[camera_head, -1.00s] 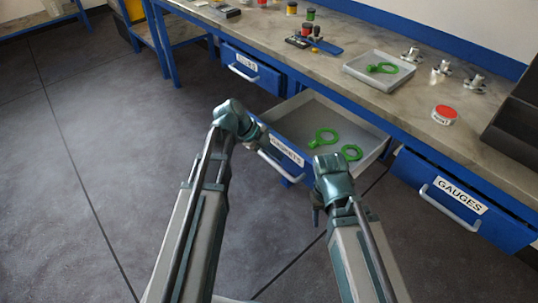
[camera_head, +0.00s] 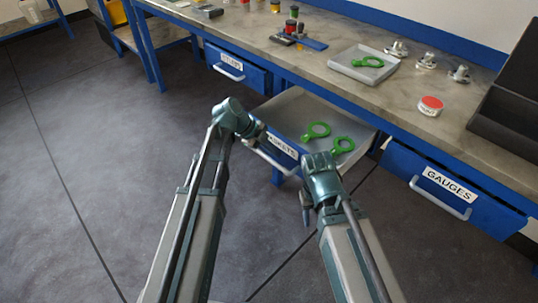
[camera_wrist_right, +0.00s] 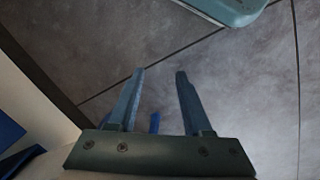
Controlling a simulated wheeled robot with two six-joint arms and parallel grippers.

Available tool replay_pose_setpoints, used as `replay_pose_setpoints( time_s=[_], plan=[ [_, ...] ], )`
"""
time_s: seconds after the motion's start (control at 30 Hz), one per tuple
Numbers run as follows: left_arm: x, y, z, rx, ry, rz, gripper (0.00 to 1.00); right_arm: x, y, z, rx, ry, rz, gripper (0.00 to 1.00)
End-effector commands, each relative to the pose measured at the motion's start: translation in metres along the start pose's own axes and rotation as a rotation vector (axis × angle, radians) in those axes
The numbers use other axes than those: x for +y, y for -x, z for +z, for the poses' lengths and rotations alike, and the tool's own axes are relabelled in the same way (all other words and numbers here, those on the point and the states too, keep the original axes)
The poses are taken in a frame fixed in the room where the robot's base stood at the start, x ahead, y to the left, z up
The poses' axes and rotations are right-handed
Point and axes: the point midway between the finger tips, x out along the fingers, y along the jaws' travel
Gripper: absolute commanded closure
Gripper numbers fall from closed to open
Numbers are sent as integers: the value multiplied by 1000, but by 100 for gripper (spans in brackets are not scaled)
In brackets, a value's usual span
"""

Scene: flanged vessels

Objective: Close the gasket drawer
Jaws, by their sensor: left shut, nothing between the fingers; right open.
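The gasket drawer (camera_head: 357,146) stands open below the bench, its label partly covered by my left gripper. Two green ring-shaped gaskets lie inside it: one at the left (camera_head: 316,130) and one at the right (camera_head: 343,144). The drawer's white handle (camera_head: 279,165) runs along its blue front. My left gripper (camera_head: 259,134) is shut and empty at the left part of the drawer front; I cannot tell whether it touches. My right gripper (camera_head: 306,209) is open and points down in front of the drawer's right end. Its fingers (camera_wrist_right: 158,90) show empty over floor in the right wrist view.
The gauges drawer (camera_head: 455,190) at the right and the stubs drawer (camera_head: 238,68) at the left look shut. The bench top holds a grey tray (camera_head: 345,66) with a green gasket, a red-lidded tub (camera_head: 431,106) and metal fittings (camera_head: 427,60). The floor in front is clear.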

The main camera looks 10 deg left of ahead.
Motion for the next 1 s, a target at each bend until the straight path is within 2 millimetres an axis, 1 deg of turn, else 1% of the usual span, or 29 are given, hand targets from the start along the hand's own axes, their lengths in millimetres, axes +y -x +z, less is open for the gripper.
replay_pose_setpoints(
  time_s=[0.03, 0.4, 0.6, 0.8, 1.0],
  plan=[
    [-15, -7, 2, 2, -3, -1, 100, 0, 0, 0, 0, 0, 0, 50],
    [-106, -55, 2, 2, -3, -1, 100, 0, 0, 0, 0, 0, 0, 50],
    [-151, -79, 2, 2, -3, -1, 100, 0, 0, 0, 0, 0, 0, 50],
    [-185, -97, 1, 1, -2, 0, 100, 0, 0, 0, 0, 0, 0, 50],
    [-205, -108, 1, 0, -1, -1, 100, 0, 0, 0, 0, 0, 0, 50]
  ],
)
